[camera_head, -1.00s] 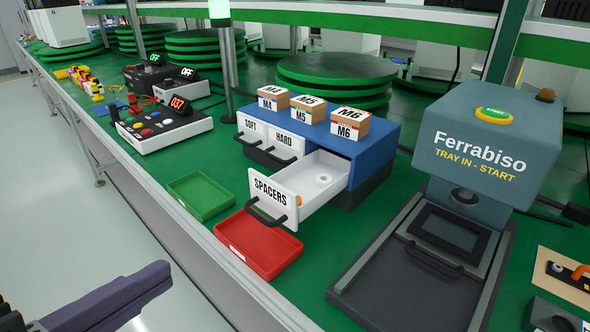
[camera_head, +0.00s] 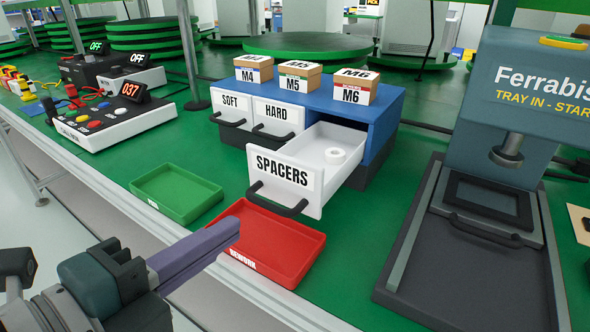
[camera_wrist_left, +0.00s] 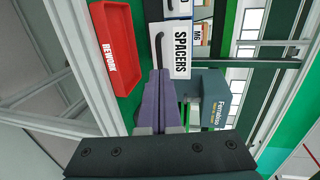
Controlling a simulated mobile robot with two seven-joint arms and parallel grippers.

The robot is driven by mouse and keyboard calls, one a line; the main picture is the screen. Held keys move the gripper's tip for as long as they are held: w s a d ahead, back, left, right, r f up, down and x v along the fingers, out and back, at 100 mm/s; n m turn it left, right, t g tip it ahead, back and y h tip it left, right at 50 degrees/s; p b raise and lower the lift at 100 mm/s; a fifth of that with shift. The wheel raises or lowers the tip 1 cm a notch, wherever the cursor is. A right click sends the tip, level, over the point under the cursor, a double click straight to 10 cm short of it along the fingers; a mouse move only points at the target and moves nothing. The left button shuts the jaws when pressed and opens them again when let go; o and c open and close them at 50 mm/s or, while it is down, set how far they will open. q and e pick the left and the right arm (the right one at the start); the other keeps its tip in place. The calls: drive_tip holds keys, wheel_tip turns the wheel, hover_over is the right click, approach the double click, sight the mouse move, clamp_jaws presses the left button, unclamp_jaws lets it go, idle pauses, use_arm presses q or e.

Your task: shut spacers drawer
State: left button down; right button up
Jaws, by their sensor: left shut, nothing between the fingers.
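The spacers drawer (camera_head: 287,179) stands pulled out of the blue cabinet (camera_head: 376,126), with a white front, a dark handle and a small white ring (camera_head: 336,156) inside. My left gripper (camera_head: 236,226) is shut and empty, its purple fingers over the near edge of the red tray, in front of and below the drawer and apart from it. In the left wrist view the drawer front (camera_wrist_left: 181,50) shows sideways beyond the fingers (camera_wrist_left: 160,88). The soft drawer (camera_head: 231,108) and hard drawer (camera_head: 277,115) are closed. My right gripper is not in view.
A red rework tray (camera_head: 290,240) lies just below the drawer, and a green tray (camera_head: 176,194) lies left of it. The Ferrabiso press (camera_head: 525,100) stands on the right. Small boxes (camera_head: 300,82) sit on the cabinet. A control box (camera_head: 120,121) stands at left.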

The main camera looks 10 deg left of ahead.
sight(265, 206)
use_arm(q)
drive_tip(key=shift+b+x, duration=0.35)
drive_tip(key=shift+x, duration=2.15)
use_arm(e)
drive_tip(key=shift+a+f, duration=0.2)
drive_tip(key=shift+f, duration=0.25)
